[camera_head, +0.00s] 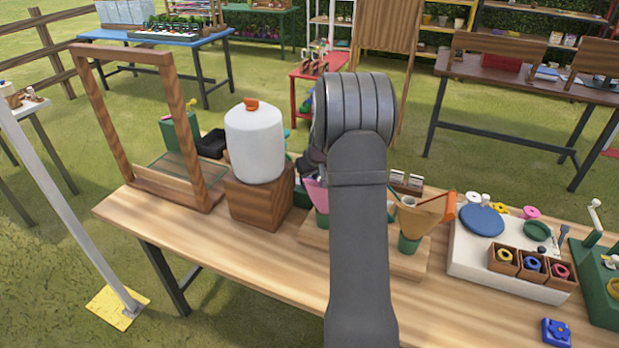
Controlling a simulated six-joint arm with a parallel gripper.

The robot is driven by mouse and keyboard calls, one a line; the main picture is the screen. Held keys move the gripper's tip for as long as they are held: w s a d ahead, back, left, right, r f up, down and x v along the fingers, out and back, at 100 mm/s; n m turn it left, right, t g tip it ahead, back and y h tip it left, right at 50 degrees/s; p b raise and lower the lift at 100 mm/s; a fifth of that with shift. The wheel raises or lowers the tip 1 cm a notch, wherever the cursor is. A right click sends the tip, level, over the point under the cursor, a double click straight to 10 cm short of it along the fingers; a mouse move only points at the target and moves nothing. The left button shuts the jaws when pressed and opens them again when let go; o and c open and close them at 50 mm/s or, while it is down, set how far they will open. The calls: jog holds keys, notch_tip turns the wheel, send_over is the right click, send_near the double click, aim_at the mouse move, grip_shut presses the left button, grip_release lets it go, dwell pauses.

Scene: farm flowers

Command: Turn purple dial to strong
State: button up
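I cannot make out a purple dial; my arm covers the middle of the bench. A pink-purple piece (317,196) shows just left of my arm, above a green base, and most of it is hidden. It looks more like a cone or cup than a dial. My arm comes up from the bottom of the view and bends over at a thick grey joint. A dark part, perhaps of my wrist or gripper, shows left of the arm near the pink-purple piece. The fingers are hidden, so I cannot see their opening or any contact.
The wooden bench (215,235) carries a wooden frame (126,128), a white tank (254,143) on a wooden block (260,196), a brown cone (418,216) in a green holder, a white board (478,264) with small trays, and a blue flower block (556,332). The front edge is mostly clear.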

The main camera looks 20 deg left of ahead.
jog(key=shift+c, duration=0.6)
jog(key=shift+m, duration=0.5)
jog(key=o, duration=1)
jog(key=shift+r, duration=0.1)
jog(key=v, duration=1.7)
jog(key=shift+s+a+r, duration=0.15)
jog(key=shift+s+a, duration=0.05)
jog(key=shift+s, duration=0.1)
